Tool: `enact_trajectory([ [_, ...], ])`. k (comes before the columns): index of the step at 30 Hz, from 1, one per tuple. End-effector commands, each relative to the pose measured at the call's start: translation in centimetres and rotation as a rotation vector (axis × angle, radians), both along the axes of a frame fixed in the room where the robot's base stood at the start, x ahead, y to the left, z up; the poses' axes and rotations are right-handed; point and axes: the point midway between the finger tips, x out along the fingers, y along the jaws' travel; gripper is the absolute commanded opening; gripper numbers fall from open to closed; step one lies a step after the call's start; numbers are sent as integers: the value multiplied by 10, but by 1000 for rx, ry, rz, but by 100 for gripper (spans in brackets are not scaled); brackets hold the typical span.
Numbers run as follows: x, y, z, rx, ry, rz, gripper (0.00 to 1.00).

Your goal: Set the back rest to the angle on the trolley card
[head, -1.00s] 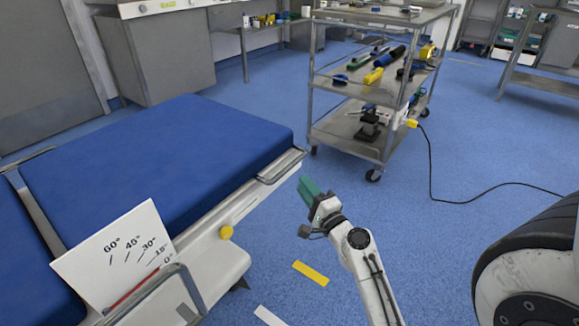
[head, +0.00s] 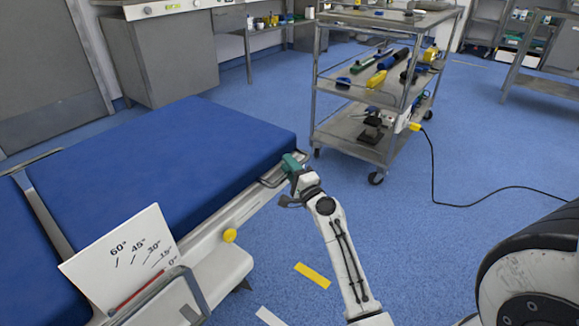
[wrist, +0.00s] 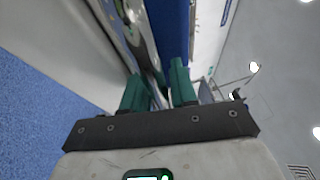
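The back rest (head: 170,155) is a blue padded section lying flat, with a metal side handle (head: 272,181) at its right corner. A white angle plate (head: 105,262) marked 60°, 45°, 30°, 15° and 0° stands at its near side; a red pointer (head: 138,291) lies low on it, near 0°. A yellow knob (head: 230,236) sits on the side frame. My gripper (head: 291,162) is at the handle; contact cannot be told. In the wrist view its green fingers (wrist: 160,84) are apart, with metal rail and blue padding beyond. I cannot make out an angle card on the trolley (head: 345,135).
The trolley holds several tools and stands behind my gripper to the right. A black cable (head: 432,170) with a yellow plug runs from it across the floor. Yellow (head: 313,275) and white floor strips lie near my arm. Blue floor is clear between table and trolley.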

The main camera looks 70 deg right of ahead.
Motion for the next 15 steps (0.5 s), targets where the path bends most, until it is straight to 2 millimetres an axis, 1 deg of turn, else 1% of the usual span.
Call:
enact_trajectory([
  [2,0,0,0,0,0,0,27],
  [10,0,0,0,0,0,0,2],
  [11,0,0,0,0,0,0,0],
  [15,0,1,0,0,0,1,0],
])
